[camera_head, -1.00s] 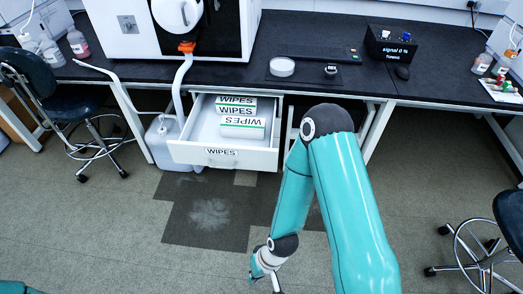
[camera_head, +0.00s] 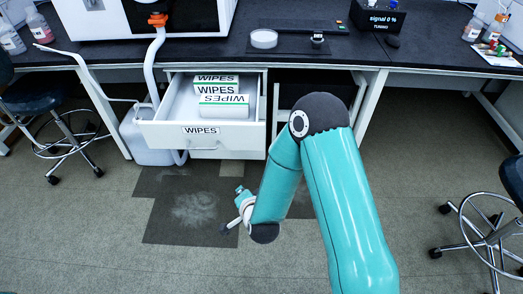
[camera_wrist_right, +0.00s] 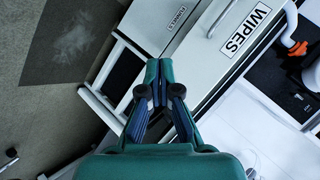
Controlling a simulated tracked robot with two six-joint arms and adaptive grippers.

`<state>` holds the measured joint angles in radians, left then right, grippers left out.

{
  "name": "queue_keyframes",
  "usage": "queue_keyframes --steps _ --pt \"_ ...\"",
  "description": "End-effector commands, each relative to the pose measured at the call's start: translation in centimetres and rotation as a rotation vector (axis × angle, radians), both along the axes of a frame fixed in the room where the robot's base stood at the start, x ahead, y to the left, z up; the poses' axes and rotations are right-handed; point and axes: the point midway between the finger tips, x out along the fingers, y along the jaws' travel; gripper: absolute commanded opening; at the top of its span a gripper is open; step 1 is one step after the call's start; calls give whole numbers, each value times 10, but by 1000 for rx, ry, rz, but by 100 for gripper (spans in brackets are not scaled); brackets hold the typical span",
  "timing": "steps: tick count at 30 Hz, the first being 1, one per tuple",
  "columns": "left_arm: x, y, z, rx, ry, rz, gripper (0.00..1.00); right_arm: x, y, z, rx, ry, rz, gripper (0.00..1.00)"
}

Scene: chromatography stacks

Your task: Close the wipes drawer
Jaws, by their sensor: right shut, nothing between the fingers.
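The white wipes drawer (camera_head: 165,135) stands pulled out below the bench in the head view, labelled WIPES on its front. White and green wipes boxes (camera_head: 224,107) lie inside it. My right gripper (camera_head: 238,210) is low in front of the drawer, partly hidden by its own wrist. In the right wrist view its fingers (camera_wrist_right: 154,76) are together and empty, beside the labelled drawer front (camera_wrist_right: 222,58). I cannot tell whether they touch it. My left gripper is out of view.
A second label (camera_wrist_right: 177,17) shows on a lower white front in the wrist view. A white jug (camera_head: 150,140) stands left of the drawer, with a stool (camera_head: 40,105) farther left. A wheeled chair (camera_head: 485,225) is at the right. Floor in front is clear.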

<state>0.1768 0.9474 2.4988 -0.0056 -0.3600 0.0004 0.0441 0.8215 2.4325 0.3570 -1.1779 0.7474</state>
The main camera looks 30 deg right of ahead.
Motion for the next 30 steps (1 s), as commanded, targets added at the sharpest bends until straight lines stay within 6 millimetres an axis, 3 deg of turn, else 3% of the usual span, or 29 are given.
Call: queue_keyframes --steps 1,6,9,17,30 --pt "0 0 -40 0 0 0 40 14 -14 -13 26 -119 -104 0" --pt "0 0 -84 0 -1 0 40 30 -52 20 120 -473 -368 0" --pt "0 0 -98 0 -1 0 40 30 -65 36 160 -618 -450 0" --pt "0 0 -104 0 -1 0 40 34 -81 56 195 -746 -514 0" --pt "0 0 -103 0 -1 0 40 100 -125 55 192 -742 -512 0"
